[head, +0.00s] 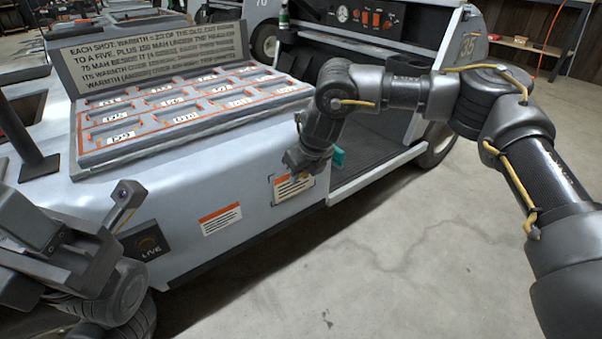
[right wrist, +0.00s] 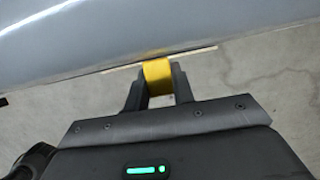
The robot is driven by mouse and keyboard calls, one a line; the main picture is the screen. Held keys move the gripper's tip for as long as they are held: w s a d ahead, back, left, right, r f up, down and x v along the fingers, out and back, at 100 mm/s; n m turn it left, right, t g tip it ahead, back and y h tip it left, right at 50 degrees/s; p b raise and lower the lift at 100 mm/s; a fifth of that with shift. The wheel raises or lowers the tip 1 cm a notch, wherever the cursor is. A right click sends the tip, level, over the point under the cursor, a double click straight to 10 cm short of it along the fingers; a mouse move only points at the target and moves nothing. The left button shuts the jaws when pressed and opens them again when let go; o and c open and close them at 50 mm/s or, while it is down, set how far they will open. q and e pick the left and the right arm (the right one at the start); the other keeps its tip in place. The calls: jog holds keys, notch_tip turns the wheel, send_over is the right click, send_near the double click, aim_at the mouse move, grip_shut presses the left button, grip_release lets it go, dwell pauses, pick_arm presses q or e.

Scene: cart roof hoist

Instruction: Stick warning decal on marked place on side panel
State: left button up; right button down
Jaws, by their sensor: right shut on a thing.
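The warning decal (head: 293,186), pale with an orange band and small print, is at the cart's pale side panel (head: 180,190), over a dark-outlined place. In the right wrist view its thin cream edge (right wrist: 195,51) lies along the panel, seen edge-on. I cannot tell whether it touches the panel all over. My right gripper (head: 297,168) is shut on a yellow block (right wrist: 158,80) at the decal's edge; the wrist view shows the block between the fingers (right wrist: 158,88). My left gripper (head: 124,200) is at the lower left, apart from the panel; its jaw opening is unclear.
Another orange-banded label (head: 220,218) and a dark LIVE plate (head: 146,241) are on the panel to the left. A tray of labelled slots (head: 180,110) with a text board (head: 150,58) sits on the cart. Open concrete floor (head: 400,250) lies to the right.

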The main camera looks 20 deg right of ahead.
jog(key=shift+w+a, duration=0.1)
jog(key=shift+w, duration=0.1)
dwell(0.4)
dwell(0.3)
jog(key=c, duration=0.6)
grip_release()
jog(key=s+d+p, duration=0.1)
jog(key=s, duration=0.1)
jog(key=s+p, duration=0.1)
jog(key=s, duration=0.1)
jog(key=s+d, duration=0.1)
jog(key=s, duration=0.1)
jog(key=shift+s+d+p, duration=0.25)
jog(key=shift+d+p, duration=0.05)
jog(key=shift+p, duration=0.1)
